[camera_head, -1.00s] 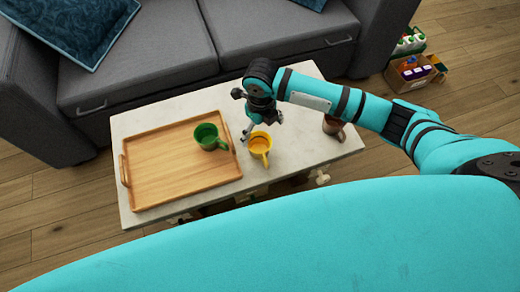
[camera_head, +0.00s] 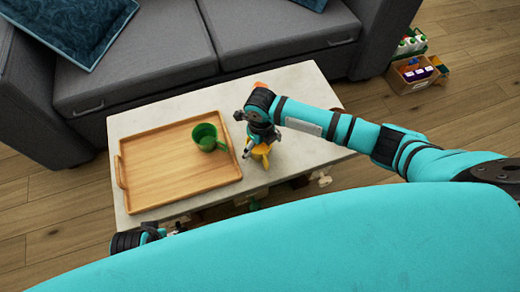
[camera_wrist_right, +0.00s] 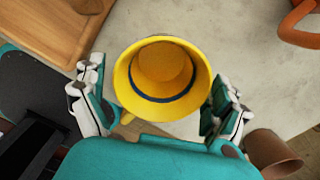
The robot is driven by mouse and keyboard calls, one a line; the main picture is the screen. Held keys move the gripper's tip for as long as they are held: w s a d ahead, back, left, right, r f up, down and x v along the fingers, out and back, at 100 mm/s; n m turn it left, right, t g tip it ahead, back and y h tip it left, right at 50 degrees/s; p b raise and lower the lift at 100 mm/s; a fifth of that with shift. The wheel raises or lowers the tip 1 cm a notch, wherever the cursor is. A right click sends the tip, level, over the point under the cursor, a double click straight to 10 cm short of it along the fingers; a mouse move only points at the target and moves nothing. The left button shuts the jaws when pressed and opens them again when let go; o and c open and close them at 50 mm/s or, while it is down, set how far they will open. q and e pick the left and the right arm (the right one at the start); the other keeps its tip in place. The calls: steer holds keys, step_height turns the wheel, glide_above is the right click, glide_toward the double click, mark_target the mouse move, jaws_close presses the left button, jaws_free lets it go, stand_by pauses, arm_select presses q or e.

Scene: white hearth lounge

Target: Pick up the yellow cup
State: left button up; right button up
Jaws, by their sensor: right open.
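The yellow cup (camera_wrist_right: 163,72) stands on the white table, seen from above into its open mouth in the right wrist view, with a dark band inside. In the head view the yellow cup (camera_head: 260,161) is partly hidden by my right gripper (camera_head: 258,149). My right gripper is open, with one finger on each side of the cup; I cannot tell whether either touches it. The cup's handle points toward the lower left in the wrist view. Part of my left arm's end (camera_head: 148,237) shows at the table's near left edge; its jaws are unclear.
A wooden tray (camera_head: 150,188) with a green cup (camera_head: 207,137) lies left of the yellow cup on the table (camera_head: 310,163). An orange item (camera_wrist_right: 302,28) and a brown cup (camera_wrist_right: 272,155) are to the right in the wrist view. A grey sofa (camera_head: 150,60) is behind.

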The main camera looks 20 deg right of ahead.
steer(key=c, duration=1.4)
steer(key=shift+r, duration=0.1)
